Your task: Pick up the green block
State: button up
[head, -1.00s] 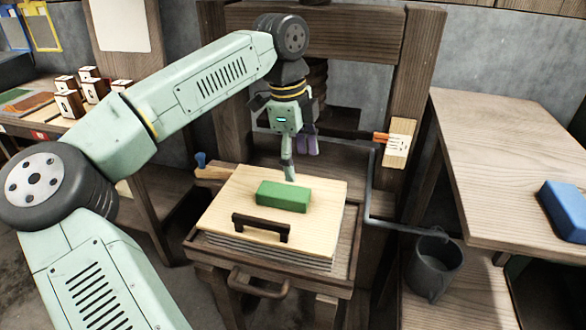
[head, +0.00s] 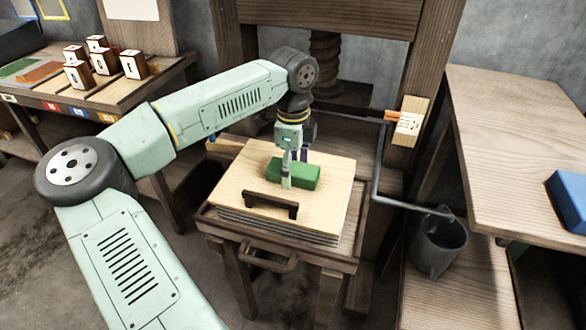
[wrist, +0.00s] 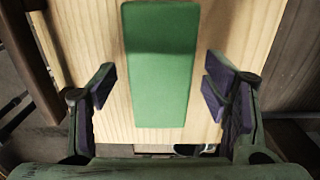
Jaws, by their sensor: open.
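The green block (head: 307,177) lies flat on a pale wooden board with a dark handle, on top of a stack on the press bed. In the wrist view the green block (wrist: 160,65) runs lengthwise between my fingers, with a gap on each side. My gripper (head: 292,180) points down over the block and hides part of it in the head view. In the wrist view my gripper (wrist: 159,88) is open, its purple pads apart from the block. I cannot tell the exact height of the fingertips against the block.
The pale board (head: 322,208) carries the dark handle (head: 270,204) in front of the block. The wooden press frame stands behind. Lettered cubes (head: 79,74) stand at the left.

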jog(key=shift+f, duration=0.25)
jog(key=shift+c, duration=0.5)
jog(key=c, duration=1.2)
